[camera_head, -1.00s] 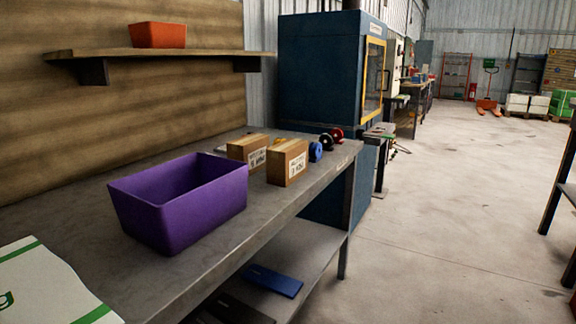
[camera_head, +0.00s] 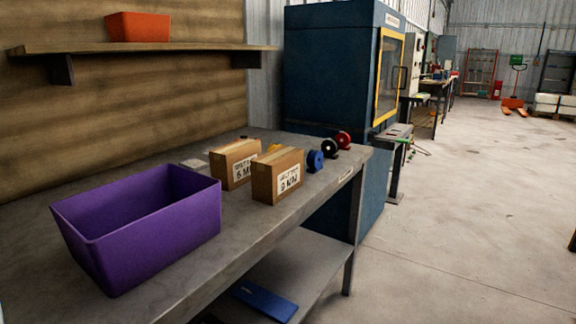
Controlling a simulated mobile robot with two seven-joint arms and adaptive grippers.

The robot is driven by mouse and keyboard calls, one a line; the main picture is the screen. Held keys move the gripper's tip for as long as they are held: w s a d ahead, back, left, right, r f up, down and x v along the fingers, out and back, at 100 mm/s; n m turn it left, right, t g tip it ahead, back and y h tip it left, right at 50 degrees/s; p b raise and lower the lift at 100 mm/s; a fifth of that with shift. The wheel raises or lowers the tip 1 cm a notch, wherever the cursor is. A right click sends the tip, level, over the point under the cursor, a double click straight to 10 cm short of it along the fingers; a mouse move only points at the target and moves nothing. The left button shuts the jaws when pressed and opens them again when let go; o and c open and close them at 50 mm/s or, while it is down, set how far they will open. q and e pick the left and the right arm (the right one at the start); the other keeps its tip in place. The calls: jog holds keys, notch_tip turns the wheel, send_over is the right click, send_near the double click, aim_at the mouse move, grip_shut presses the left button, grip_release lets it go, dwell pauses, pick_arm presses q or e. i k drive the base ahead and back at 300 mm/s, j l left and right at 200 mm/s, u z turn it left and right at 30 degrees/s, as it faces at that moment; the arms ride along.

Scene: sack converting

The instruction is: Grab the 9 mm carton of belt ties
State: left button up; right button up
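Two brown cartons with white labels stand on the grey workbench in the head view. The nearer, right-hand carton (camera_head: 277,176) has a label that appears to read 9 MM. The other carton (camera_head: 235,163) stands just behind it to the left, and its label appears to read 5 or 6 MM. Both are upright, close together, near the bench's far end. Neither of my grippers shows in the view.
A purple bin (camera_head: 142,228) stands on the workbench (camera_head: 225,254) in front of the cartons. Blue (camera_head: 315,160), black and red spools sit behind them. A wooden shelf (camera_head: 190,48) holds an orange bin (camera_head: 138,27).

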aim_at(275, 174)
jog(key=i+l+u, duration=0.15)
jog(key=i+l, duration=0.75)
jog(key=l, duration=0.1)
